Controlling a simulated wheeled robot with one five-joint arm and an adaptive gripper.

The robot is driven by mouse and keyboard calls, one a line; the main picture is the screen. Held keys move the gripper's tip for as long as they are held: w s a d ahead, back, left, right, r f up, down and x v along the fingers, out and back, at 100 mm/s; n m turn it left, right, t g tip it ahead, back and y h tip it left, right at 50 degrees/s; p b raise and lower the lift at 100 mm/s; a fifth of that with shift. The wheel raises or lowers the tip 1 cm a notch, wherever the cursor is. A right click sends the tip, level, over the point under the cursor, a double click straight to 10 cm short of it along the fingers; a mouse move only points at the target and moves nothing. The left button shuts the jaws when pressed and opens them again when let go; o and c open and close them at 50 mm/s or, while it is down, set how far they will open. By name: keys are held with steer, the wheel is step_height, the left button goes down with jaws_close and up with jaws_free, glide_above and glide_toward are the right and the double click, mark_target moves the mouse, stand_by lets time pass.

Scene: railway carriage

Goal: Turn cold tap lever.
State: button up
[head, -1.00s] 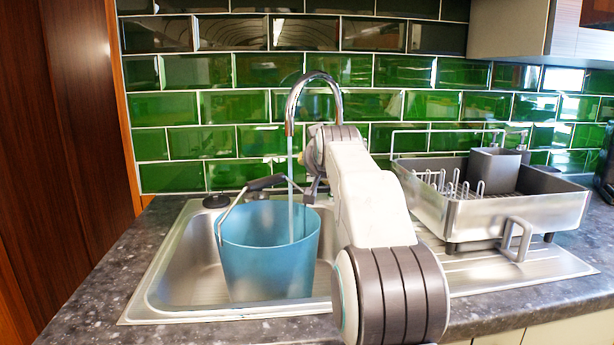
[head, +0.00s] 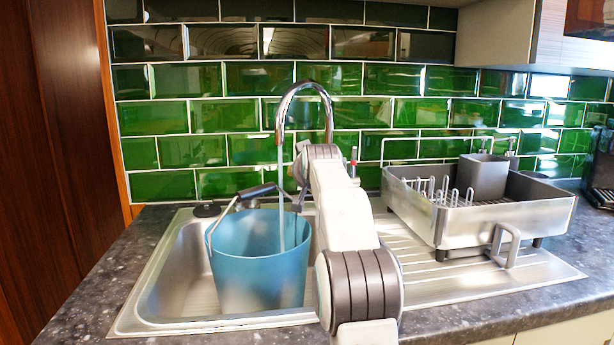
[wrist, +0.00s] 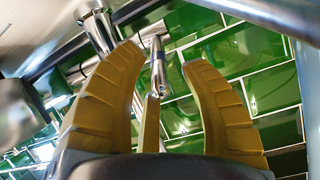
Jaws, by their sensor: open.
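A chrome tap with a tall curved spout (head: 330,112) stands at the back of the sink, and a stream of water runs from it into the blue bucket (head: 258,262). A small red-marked upright part (head: 353,162), perhaps a tap lever, shows just right of my arm. My arm hides the tap's base and my gripper in the head view. In the wrist view my gripper (wrist: 162,55) is open, its yellow fingers spread. A chrome lever-like bar (wrist: 158,66) shows between the fingertips. Contact and whether it is the cold lever cannot be told.
The steel sink (head: 160,300) holds the bucket, whose dark-gripped handle (head: 257,191) is raised near my arm. A dish rack (head: 480,222) with a grey cup holder stands on the drainer at right. A green tiled wall (head: 225,115) closes the back.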

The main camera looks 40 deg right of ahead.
steer(key=shift+c, duration=0.3)
jaws_close()
